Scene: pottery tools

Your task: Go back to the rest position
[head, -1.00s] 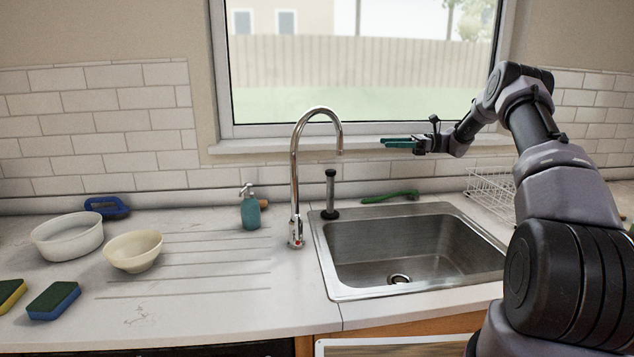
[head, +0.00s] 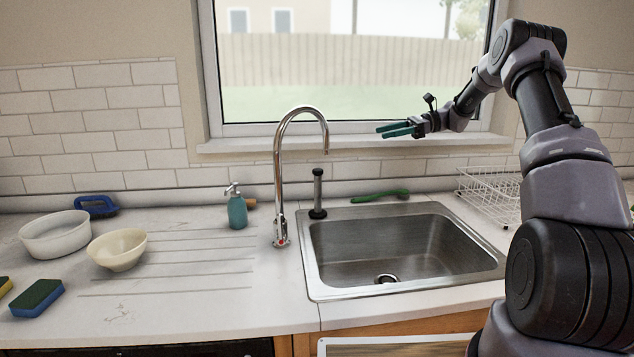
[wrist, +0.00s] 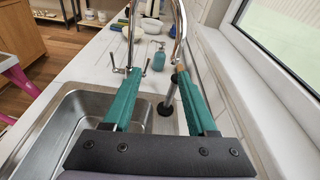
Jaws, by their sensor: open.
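My gripper (head: 394,130) is open and empty, with two teal fingers. In the head view it is raised in front of the window sill, above the back of the sink (head: 440,219) and right of the tap's spout. In the wrist view the gripper (wrist: 158,77) points along the counter, its fingers spread apart. The chrome tap (head: 281,190) shows beyond and between the fingers there, with nothing held.
A teal soap bottle (head: 237,211), a cream bowl (head: 117,251), a white bowl (head: 55,236) and a blue sponge (head: 37,299) are left. A wire rack (head: 488,192) stands right.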

